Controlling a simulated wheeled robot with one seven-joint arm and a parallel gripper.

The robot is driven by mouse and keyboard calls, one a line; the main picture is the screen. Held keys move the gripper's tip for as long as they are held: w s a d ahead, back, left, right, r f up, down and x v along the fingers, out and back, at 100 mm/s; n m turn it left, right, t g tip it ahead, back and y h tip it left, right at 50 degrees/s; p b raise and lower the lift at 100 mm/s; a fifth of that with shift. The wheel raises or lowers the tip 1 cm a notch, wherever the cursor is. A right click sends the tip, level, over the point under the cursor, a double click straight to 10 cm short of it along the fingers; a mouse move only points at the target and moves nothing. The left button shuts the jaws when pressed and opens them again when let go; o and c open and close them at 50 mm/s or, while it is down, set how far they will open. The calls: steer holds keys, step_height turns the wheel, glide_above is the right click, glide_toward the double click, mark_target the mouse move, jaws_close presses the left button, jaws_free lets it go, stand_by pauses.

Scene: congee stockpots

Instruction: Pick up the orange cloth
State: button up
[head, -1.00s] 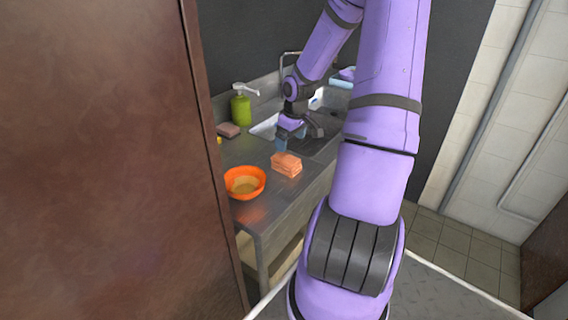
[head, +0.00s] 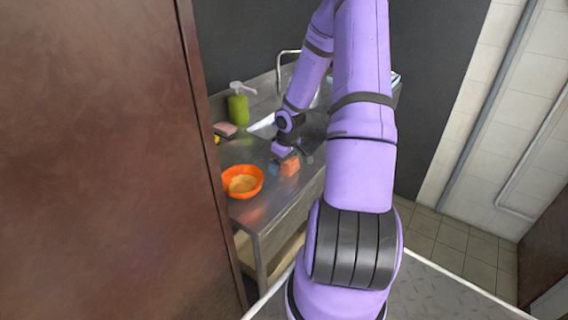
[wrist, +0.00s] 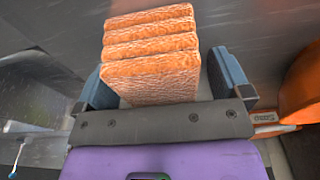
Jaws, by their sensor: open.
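The orange cloth (head: 289,166) is a folded, layered stack on the metal counter, partly hidden behind my gripper in the head view. In the wrist view the cloth (wrist: 151,55) stands between my two blue fingers, its folded layers facing the camera. My gripper (wrist: 168,80) is open, with one finger on each side of the cloth. A gap shows at the right finger; the left finger is close to the cloth's edge, and I cannot tell whether it touches. In the head view my gripper (head: 284,163) is low at the cloth.
A green soap bottle (head: 238,106) and a pinkish sponge (head: 225,129) are further back.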

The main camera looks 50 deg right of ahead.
steer(key=shift+c, duration=0.3)
steer(key=c, duration=1)
steer(key=shift+o, duration=0.2)
step_height(320, 180, up, 10)
steer(key=shift+r, duration=0.1)
steer(key=shift+o, duration=0.7)
steer(key=shift+c, duration=0.2)
